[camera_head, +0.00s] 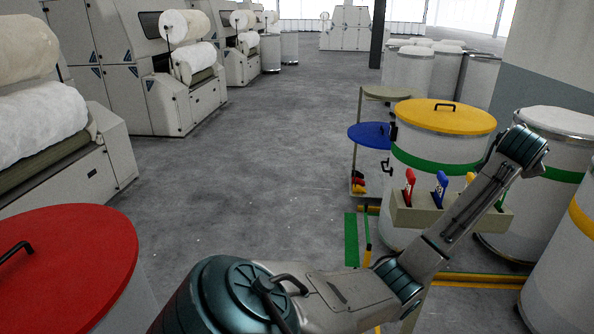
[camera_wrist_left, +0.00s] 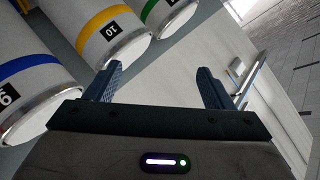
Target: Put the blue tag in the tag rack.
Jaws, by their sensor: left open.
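A beige rack (camera_head: 405,212) at right in the head view holds upright tags. A red tag (camera_head: 409,188), a blue tag (camera_head: 441,187) and a yellow tag (camera_head: 471,179) show in it, with some green at its right end. One of my arms crosses in front of the rack and hides part of it. My left gripper (camera_wrist_left: 158,82) shows in the left wrist view, open, with nothing between its fingers. A plain pale surface lies beyond them. My right gripper is not in view.
A can with a yellow lid (camera_head: 443,116) stands behind the rack. A small stand has a blue disc (camera_head: 370,135). A red-lidded can (camera_head: 70,265) is near left. Banded cans (camera_wrist_left: 108,32) show in the wrist view. The middle floor (camera_head: 270,150) is clear.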

